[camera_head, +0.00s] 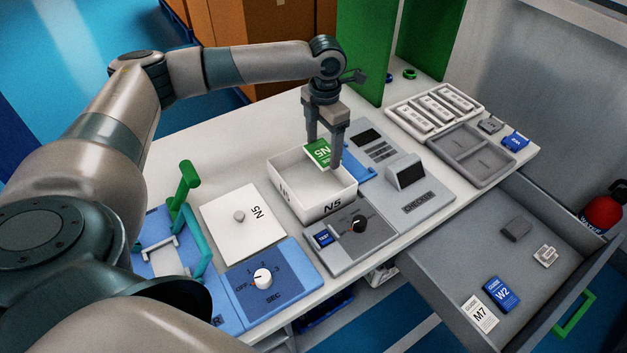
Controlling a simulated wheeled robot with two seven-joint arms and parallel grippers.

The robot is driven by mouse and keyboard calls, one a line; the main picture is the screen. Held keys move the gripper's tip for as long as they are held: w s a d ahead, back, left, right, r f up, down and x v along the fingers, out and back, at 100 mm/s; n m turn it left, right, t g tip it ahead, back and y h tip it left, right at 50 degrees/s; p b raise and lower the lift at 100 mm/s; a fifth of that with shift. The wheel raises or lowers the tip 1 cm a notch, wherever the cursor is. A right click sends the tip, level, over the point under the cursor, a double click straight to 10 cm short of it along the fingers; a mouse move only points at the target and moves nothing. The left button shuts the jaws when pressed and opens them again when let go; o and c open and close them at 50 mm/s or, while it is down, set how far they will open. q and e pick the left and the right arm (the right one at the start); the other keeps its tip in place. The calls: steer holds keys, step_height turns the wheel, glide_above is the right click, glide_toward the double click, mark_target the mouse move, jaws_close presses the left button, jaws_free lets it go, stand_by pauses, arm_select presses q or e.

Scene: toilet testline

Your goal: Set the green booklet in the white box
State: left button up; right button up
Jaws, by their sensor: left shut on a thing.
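The green booklet (317,151), marked N5, is held in my left gripper (325,154), which is shut on it and points down. The booklet is tilted and sits above the back right part of the white box (326,208). The white box is open at the top, marked N5 on its front wall, and stands on the table. Its inside looks empty where I can see it. Whether the booklet touches the box's rim is hard to tell. My right gripper is not in view.
A white lid (241,226) with a knob lies left of the box. A blue timer panel (262,281) and a grey dial unit (350,237) stand in front. A checker device (405,185) is to the right. An open drawer (547,285) holds the M7 and W2 booklets.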

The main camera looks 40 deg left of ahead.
arm_select(q)
steer(key=p, duration=0.2)
glide_above(322, 182)
step_height(322, 182, down, 5)
steer(key=shift+f, duration=0.2)
steer(key=shift+w+f, duration=0.1)
steer(key=shift+f, duration=0.3)
steer(key=shift+f, duration=1.85)
steer(key=shift+f, duration=0.1)
steer(key=o, duration=1)
steer(key=shift+o, duration=0.2)
